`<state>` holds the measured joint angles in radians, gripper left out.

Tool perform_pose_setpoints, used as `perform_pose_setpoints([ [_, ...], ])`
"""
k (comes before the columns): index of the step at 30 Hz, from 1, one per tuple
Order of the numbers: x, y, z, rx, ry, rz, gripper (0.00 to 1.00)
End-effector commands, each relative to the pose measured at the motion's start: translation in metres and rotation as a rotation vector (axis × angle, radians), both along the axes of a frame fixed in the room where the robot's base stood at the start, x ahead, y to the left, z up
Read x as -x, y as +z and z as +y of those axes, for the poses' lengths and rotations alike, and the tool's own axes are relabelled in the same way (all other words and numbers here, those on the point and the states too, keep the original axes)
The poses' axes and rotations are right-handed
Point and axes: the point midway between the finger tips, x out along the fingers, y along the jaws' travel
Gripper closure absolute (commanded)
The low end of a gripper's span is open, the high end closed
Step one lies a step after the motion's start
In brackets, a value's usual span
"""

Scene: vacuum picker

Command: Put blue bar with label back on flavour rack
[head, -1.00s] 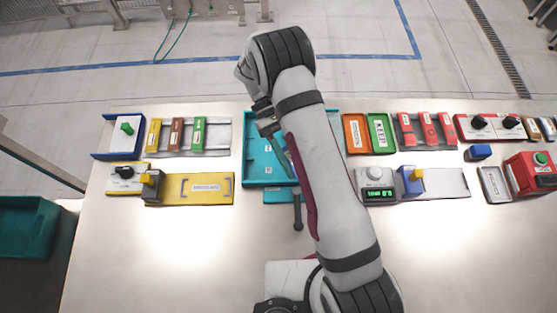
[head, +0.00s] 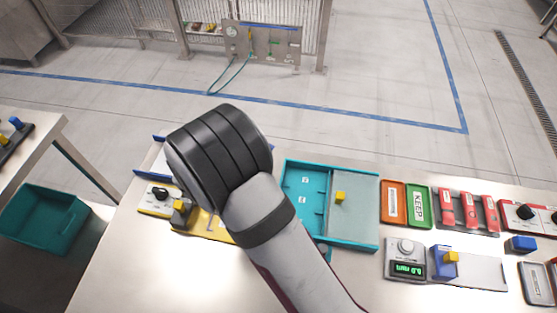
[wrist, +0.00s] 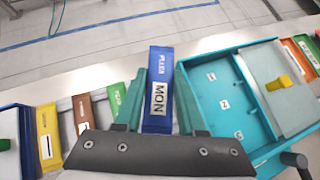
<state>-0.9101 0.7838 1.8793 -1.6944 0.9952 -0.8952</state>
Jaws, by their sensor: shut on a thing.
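The blue bar (wrist: 160,70) carries a white label reading MON and stands out ahead of my wrist. My gripper (wrist: 156,102) is shut on it, with a green finger on each side. The grey flavour rack (wrist: 66,120) lies to the left in the wrist view, with a yellow bar (wrist: 47,138), a brown bar (wrist: 83,112) and a green bar (wrist: 117,99). The bar is beside the green bar in the picture; its height over the rack is unclear. In the head view my arm hides the gripper, the blue bar and the rack.
A teal tray (head: 304,210) with a sliding cover and yellow knob (head: 340,197) stands right of the rack. A blue-edged holder (wrist: 14,110) is left of it. A yellow fixture (head: 212,224) lies in front. Orange and green trays (head: 394,202) are farther right.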

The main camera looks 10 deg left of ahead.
Motion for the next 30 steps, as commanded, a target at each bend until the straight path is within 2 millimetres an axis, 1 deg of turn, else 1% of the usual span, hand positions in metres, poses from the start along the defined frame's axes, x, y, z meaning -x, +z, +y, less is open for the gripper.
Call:
perform_pose_setpoints([
  [9,0.000,-0.044,-0.001,0.001,-0.002,0.002,1.00],
  [13,0.000,-0.057,-0.001,0.001,-0.003,0.000,1.00],
  [18,0.000,-0.065,-0.001,-0.001,-0.006,0.000,1.00],
  [30,0.000,-0.066,-0.001,-0.001,-0.006,0.000,1.00],
])
